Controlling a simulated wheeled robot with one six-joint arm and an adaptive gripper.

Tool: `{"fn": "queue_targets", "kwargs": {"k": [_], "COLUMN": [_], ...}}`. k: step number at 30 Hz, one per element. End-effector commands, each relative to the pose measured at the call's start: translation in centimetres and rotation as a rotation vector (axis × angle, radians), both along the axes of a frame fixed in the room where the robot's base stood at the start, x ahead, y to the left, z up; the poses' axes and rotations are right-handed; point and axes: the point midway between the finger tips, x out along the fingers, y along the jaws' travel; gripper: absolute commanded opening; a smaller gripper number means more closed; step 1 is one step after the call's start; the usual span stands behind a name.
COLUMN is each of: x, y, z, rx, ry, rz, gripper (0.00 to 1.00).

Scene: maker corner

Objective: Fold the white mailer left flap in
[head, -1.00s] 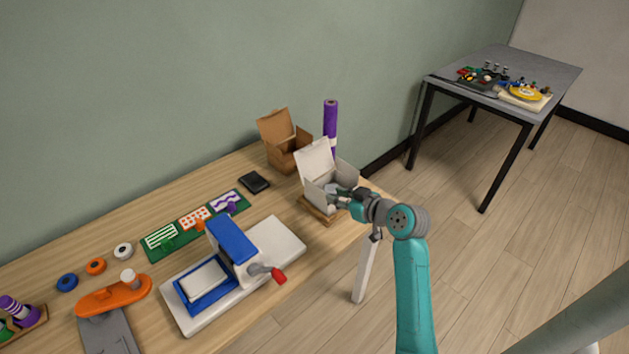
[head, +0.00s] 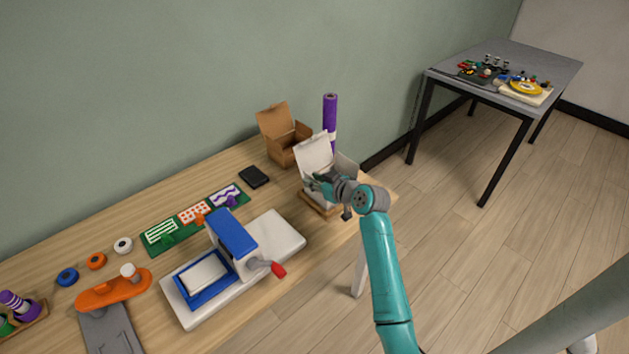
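The white mailer (head: 314,152) stands at the right end of the wooden bench on a small wooden base (head: 311,203). Its tall back lid is raised, and a right-hand panel (head: 347,168) stands up. My gripper (head: 314,182) is at the mailer's opening, towards its left side. My wrist and gripper cover most of the mailer's front and inside. The left flap is largely hidden behind the gripper, so I cannot tell its angle or whether I touch it. The fingers are too small and dark to tell their opening.
An open brown box (head: 284,143) and a purple roll (head: 330,118) stand behind the mailer. A black wallet-like item (head: 254,177) lies to the left. A blue and white press with a red-tipped handle (head: 232,245) stands front left. A grey table (head: 550,67) is farther right.

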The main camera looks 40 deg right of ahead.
Motion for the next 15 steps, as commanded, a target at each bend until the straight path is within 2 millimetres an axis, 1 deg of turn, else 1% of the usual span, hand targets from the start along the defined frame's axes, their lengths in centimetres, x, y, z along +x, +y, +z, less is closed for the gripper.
{"fn": "queue_targets", "kwargs": {"k": [6,8,9,10,15], "x": [0.02,0.01,0.01,0.0,0.0], "y": [0.01,0.01,0.01,0.01,0.01], "z": [0.0,0.0,0.0,0.01,0.01], "rx": [0.0,0.0,0.0,0.0,0.0], "ry": [0.0,0.0,0.0,0.0,0.0], "rz": [0.0,0.0,0.0,0.0,0.0], "gripper": [0.28,0.13,0.03,0.0,0.0]}}
